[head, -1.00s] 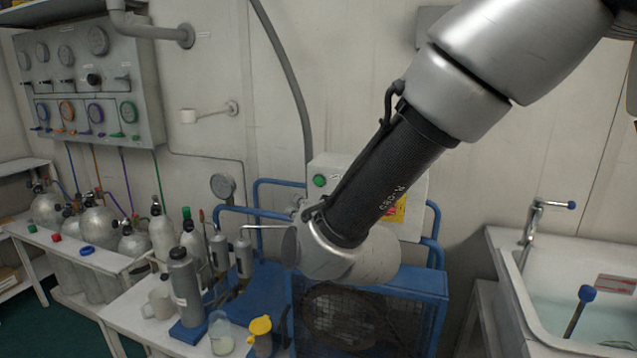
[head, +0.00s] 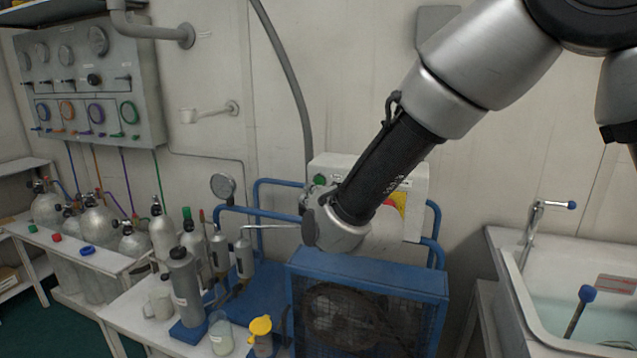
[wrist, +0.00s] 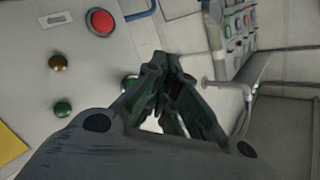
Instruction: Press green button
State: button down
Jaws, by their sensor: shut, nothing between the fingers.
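A green round button (head: 319,180) sits at the left of the front of a white control box (head: 418,185) in the head view. My arm covers much of that box, and my gripper is hidden behind it there. In the wrist view my gripper (wrist: 163,62) is shut and empty, with its fingertips in front of the box panel (wrist: 25,90). A green round part (wrist: 126,82) shows partly behind its finger. Another small green knob or lamp (wrist: 62,108) is to the left, below an amber one (wrist: 57,62). I cannot tell whether the fingertips touch anything.
A red button (wrist: 100,22) is above the fingertips in the wrist view. A blue caged fan unit (head: 365,280) stands below the box, with blue rails around it. Bottles and cylinders (head: 185,285) stand at left, and a sink (head: 590,270) at right.

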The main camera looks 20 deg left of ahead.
aim_at(319, 181)
jog(key=shift+w, duration=0.85)
jog(key=shift+d, duration=0.1)
dwell(0.7)
jog(key=shift+w, duration=0.4)
